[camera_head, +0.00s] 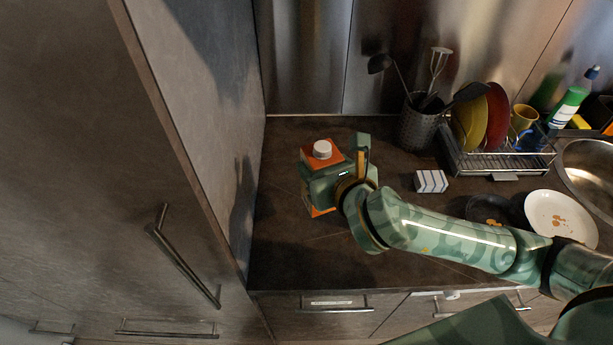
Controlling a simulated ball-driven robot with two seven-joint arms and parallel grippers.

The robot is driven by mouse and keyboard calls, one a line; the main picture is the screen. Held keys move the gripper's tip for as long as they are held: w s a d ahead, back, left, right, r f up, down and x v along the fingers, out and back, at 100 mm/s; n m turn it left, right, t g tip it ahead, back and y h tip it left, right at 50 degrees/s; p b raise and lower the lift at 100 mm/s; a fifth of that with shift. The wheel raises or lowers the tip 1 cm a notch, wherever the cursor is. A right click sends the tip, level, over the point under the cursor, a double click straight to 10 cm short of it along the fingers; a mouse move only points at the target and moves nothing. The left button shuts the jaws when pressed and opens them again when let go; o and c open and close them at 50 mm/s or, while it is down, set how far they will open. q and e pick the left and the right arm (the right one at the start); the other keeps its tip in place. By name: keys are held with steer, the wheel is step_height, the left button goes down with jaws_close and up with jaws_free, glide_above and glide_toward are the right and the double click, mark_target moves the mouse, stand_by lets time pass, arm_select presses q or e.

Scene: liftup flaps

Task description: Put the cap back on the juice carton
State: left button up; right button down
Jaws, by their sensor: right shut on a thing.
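The juice carton (318,159) stands upright on the dark counter near the tall cabinet's side, orange with a white round piece (322,149) on top. I cannot tell whether that piece is the cap or the bare spout. My right gripper (338,168) reaches in from the right at the carton's upper half and is shut on the carton. Its green jaw parts hide much of the carton's front and right side. I cannot make out a separate cap with certainty. My left gripper is not in view.
A blue-and-white striped box (431,181) lies right of the gripper. Behind are a utensil holder (419,125) and a dish rack (500,160) with plates. A white plate (560,219) and a sink (590,165) are right. The tall cabinet (205,110) bounds the left.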

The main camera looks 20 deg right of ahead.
steer(key=w+f+b, duration=0.2)
steer(key=w+f, duration=0.5)
steer(key=w, duration=0.1)
steer(key=shift+w+a, duration=0.15)
steer(key=shift+w, duration=0.2)
steer(key=shift+w+f+b, duration=0.15)
steer(key=shift+f+b, duration=0.15)
steer(key=shift+f, duration=0.65)
steer(key=shift+w+f+b, duration=0.1)
steer(key=shift+f+b, duration=0.2)
steer(key=shift+f, duration=0.65)
steer(key=shift+c, duration=2.4)
jaws_free()
steer(key=shift+f, duration=0.2)
